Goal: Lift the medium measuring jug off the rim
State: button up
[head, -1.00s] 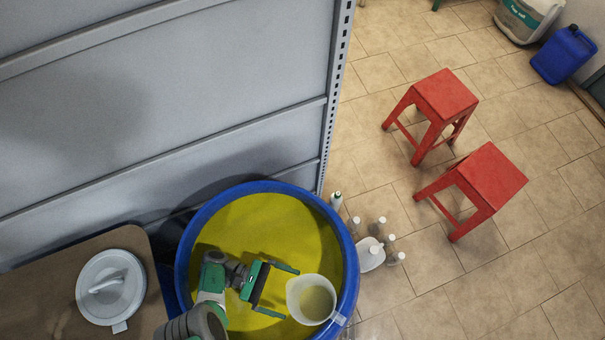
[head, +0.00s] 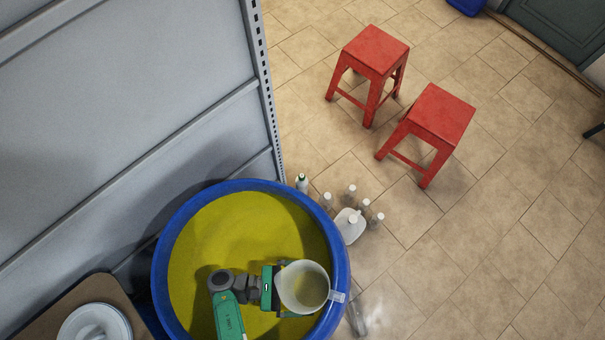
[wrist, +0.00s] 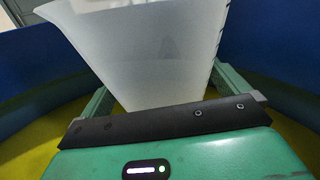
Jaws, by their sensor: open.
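The measuring jug (head: 304,288) is a translucent whitish cup. It hangs inside the blue drum (head: 341,255), its handle (head: 338,296) lying over the drum's right rim. In the wrist view the jug (wrist: 150,50) fills the upper middle, with its spout to the left and graduation marks at the right. My gripper (head: 297,288) is open, with one finger on each side of the jug. In the wrist view the fingers of my gripper (wrist: 165,92) flank its lower body. Whether they touch it I cannot tell. The fingertips are partly hidden by the jug.
Yellow contents (head: 240,225) fill the drum below the jug. A grey panel wall (head: 110,120) stands at left. Several bottles (head: 350,192) stand on the floor beside the drum. Two red stools (head: 372,52) are farther off. A white lid (head: 95,325) lies on a brown surface at lower left.

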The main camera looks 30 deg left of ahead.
jog(key=shift+w+d, duration=0.15)
jog(key=shift+d, duration=0.1)
jog(key=c, duration=0.9)
jog(key=shift+r+p, duration=0.5)
jog(key=shift+p, duration=0.3)
jog(key=shift+c, duration=0.2)
jog(key=shift+a+r+g+y+p, duration=0.15)
jog(key=shift+r+g+y+p, duration=0.3)
jog(key=shift+p, duration=0.75)
jog(key=shift+r+y, duration=0.15)
jog(key=shift+y, duration=0.1)
jog(key=shift+m, duration=0.3)
jog(key=shift+p, duration=0.4)
